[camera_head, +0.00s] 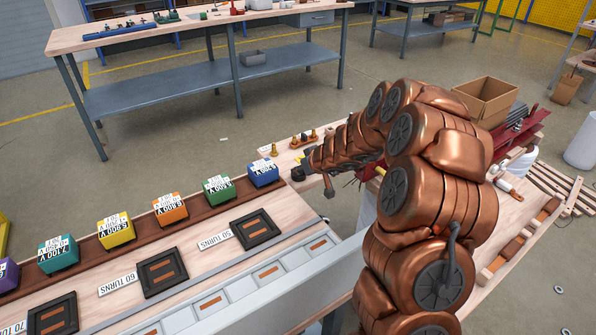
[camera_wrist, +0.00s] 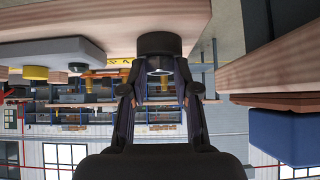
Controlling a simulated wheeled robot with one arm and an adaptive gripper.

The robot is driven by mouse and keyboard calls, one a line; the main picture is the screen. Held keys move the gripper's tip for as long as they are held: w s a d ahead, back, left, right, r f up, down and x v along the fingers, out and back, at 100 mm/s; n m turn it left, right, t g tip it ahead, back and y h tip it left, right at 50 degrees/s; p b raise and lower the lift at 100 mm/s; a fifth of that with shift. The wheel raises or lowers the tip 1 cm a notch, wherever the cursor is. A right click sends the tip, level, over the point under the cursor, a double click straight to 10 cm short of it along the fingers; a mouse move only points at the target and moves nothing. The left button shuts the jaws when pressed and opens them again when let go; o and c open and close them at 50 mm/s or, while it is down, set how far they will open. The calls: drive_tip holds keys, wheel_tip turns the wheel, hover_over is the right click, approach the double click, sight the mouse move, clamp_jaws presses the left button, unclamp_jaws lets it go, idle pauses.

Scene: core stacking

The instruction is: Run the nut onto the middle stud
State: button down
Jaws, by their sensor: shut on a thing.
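My gripper (camera_wrist: 160,82) is shut on a dark round nut (camera_wrist: 158,44), which sits between the fingertips in the upside-down wrist view. In the head view my gripper (camera_head: 307,168) reaches left at the far end of the bench, with the dark nut (camera_head: 298,174) at its tip, close to the wooden top. Behind it stand small brass studs (camera_head: 297,142) on a reddish base, and a separate brass piece (camera_head: 274,150) to their left. Which stud is the middle one is hard to tell. The nut appears apart from the studs.
A blue block (camera_head: 263,172) ends the row of coloured, labelled blocks on a brown rail, just left of my gripper; it also shows in the wrist view (camera_wrist: 284,136). Black framed trays (camera_head: 255,228) lie in front. A cardboard box (camera_head: 485,100) stands behind my arm.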

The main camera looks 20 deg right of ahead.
drive_tip(key=shift+r+p, duration=1.95)
drive_tip(key=shift+r, duration=0.75)
drive_tip(key=shift+r, duration=0.1)
